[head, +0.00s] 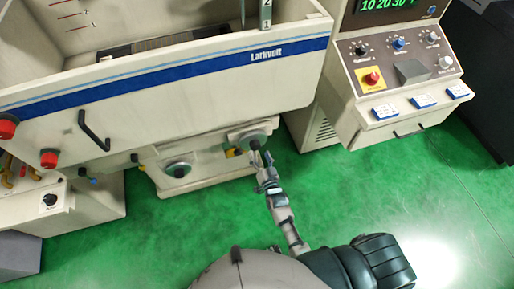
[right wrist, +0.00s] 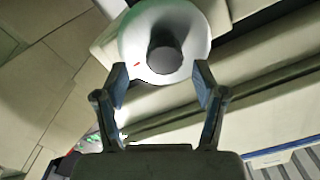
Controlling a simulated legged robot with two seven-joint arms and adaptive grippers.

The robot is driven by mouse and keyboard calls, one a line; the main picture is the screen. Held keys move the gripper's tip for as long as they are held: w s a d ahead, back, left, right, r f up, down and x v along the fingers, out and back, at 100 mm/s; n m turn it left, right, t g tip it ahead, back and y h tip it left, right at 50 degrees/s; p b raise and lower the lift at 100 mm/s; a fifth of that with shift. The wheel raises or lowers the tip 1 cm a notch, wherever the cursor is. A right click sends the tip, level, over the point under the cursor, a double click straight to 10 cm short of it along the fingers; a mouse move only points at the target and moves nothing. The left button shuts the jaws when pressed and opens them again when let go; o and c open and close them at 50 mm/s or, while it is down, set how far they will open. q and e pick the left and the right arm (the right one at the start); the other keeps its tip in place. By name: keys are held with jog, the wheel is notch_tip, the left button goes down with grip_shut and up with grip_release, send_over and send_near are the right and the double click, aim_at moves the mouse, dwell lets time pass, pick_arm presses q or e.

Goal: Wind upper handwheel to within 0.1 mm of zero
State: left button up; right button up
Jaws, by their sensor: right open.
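Two handwheels show low on the front of the cream machine in the head view. The upper handwheel (head: 250,138) is at the right and the other handwheel (head: 177,170) sits lower to its left. My right gripper (head: 261,160) is just below the upper one. In the right wrist view a pale round wheel (right wrist: 139,45) has a dark central knob (right wrist: 165,52) and a small red mark at its left. The open fingers of my right gripper (right wrist: 160,85) point at it, spread either side below the knob, with nothing between them. My left gripper is out of view.
The machine tank (head: 200,85) with a blue stripe overhangs above the wheels, with a black handle (head: 95,131) at left. A control console (head: 395,75) with knobs and a red button stands at right. Green floor (head: 350,195) is clear in front.

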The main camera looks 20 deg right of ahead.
aim_at(256, 149)
jog(key=w, duration=0.3)
jog(key=shift+w+a, duration=0.25)
jog(key=shift+a, duration=0.1)
jog(key=shift+w+a, duration=0.2)
jog(key=shift+w, duration=0.1)
jog(key=shift+d, duration=0.25)
jog(key=c, duration=1.1)
